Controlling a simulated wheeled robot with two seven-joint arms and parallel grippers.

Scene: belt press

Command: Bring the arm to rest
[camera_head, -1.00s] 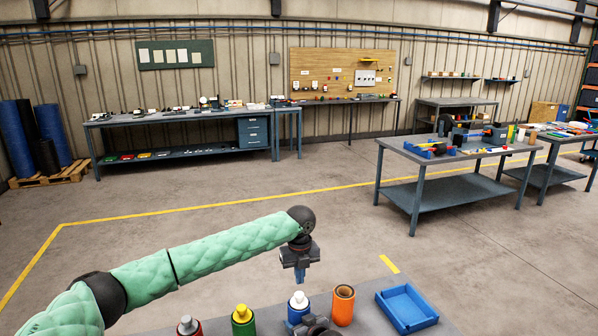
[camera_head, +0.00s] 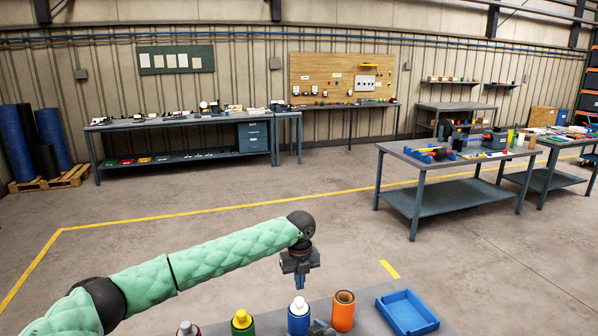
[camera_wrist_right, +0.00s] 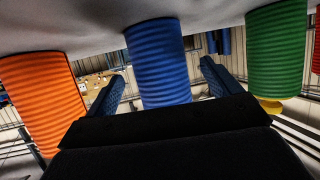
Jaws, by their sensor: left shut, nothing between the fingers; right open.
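My left gripper (camera_head: 299,281) hangs fingers-down at the end of my green-sleeved arm, shut and empty. In the picture it is just above the white-capped blue cylinder (camera_head: 299,322); I see no contact. A small dark part of my right gripper (camera_head: 320,329) shows at the bottom edge of the head view, in front of the blue and orange cylinders. In the right wrist view, whose picture is upside down, my right gripper (camera_wrist_right: 162,85) is open. Its fingers point towards the blue cylinder (camera_wrist_right: 158,65), which appears beyond the tips; nothing is held.
The row also has a red cylinder (camera_head: 188,329), a yellow-capped green cylinder (camera_head: 243,328) and a hollow orange cylinder (camera_head: 343,315). A blue tray (camera_head: 407,312) lies to their right. Beyond is open floor (camera_head: 200,240), with a loaded workbench (camera_head: 440,160) at the right.

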